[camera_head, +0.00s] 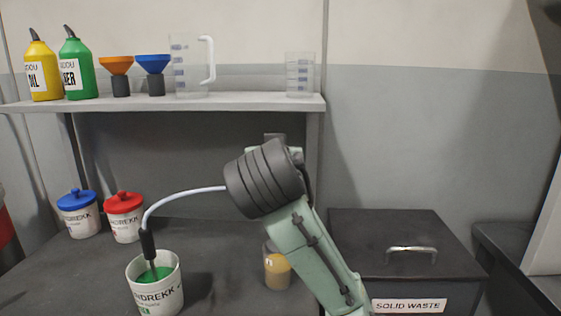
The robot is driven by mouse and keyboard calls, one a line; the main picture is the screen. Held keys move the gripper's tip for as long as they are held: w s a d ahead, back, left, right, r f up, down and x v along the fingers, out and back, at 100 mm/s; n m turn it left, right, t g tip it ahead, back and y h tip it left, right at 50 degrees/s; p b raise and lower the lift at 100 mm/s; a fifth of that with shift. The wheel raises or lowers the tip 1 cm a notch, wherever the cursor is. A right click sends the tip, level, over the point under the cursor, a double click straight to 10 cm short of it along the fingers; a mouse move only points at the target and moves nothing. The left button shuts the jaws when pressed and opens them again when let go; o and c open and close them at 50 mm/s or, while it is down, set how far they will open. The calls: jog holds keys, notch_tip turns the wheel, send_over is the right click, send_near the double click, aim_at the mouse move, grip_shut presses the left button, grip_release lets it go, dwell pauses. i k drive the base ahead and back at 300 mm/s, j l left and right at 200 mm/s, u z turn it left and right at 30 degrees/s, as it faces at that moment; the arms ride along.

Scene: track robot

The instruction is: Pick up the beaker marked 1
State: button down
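A small clear beaker (277,270) with yellowish contents stands on the dark bench, just left of my arm, which partly covers it. A pale mark shows on its side, too small to read. Another clear beaker (300,75) with blue markings stands upright at the right end of the shelf. I cannot read a number 1 on either. My arm rises from the lower right across the middle of the picture. Its dark ribbed joint is in front of the bench's back wall. My gripper's fingers do not show.
A white pot (168,295) of green contents holds a black-handled probe (148,244), its pale tube running behind my arm. Two lidded jars (123,218) stand behind. The shelf (225,103) holds bottles, funnels and a jug (190,68). A solid waste box (390,240) stands right.

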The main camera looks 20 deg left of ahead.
aim_at(278, 271)
jog(key=k+l, duration=0.2)
jog(key=k, duration=0.3)
jog(key=k+l, duration=0.2)
jog(key=k, duration=0.25)
